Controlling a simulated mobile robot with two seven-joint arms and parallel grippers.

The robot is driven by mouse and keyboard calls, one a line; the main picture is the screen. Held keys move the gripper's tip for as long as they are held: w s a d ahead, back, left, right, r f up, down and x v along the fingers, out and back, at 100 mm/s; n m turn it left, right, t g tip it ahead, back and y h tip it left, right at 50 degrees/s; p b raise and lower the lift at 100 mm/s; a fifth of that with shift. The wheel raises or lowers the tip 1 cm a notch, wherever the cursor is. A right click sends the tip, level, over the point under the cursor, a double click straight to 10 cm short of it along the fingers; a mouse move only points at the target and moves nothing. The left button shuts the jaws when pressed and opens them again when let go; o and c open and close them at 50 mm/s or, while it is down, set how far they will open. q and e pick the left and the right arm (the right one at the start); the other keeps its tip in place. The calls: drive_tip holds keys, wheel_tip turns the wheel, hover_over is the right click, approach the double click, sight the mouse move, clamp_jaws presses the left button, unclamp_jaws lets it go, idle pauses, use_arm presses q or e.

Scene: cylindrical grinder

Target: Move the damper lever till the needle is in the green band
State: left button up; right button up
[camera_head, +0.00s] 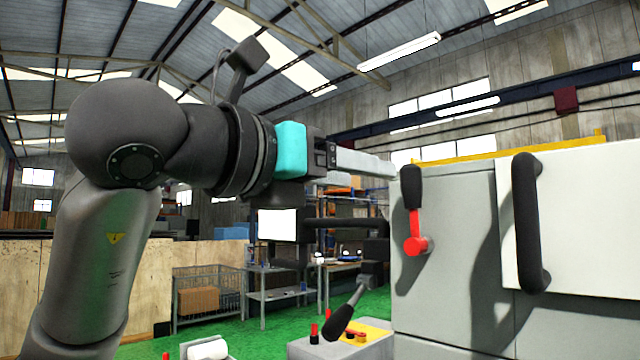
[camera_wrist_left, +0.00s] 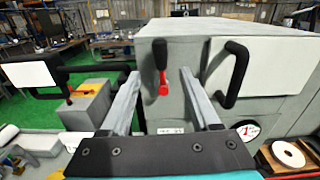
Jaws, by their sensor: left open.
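A lever with a red hub and black grip (camera_head: 412,205) is on the grey cabinet's face, its grip pointing up. In the left wrist view the lever (camera_wrist_left: 161,68) shows between my finger tips, farther off. My left gripper (camera_head: 380,163) is open and empty, at the cabinet's upper left edge beside the lever's grip; its two fingers (camera_wrist_left: 158,75) are spread in the wrist view. A round white dial with a red mark (camera_wrist_left: 247,130) is low on the cabinet in the wrist view; its needle and any green band are too small to read. My right gripper is not seen.
A black bar handle (camera_head: 530,222) stands out from the white panel right of the lever. A second black-gripped lever (camera_head: 345,315) rises from a low grey box with a yellow plate (camera_head: 370,330). A white reel (camera_wrist_left: 289,154) lies at the wrist view's lower right.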

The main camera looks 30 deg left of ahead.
use_arm(q)
drive_tip(key=v, duration=0.5)
drive_tip(key=shift+s+b, duration=0.15)
drive_tip(key=shift+b, duration=0.2)
drive_tip(key=shift+a, duration=0.1)
idle(1.8)
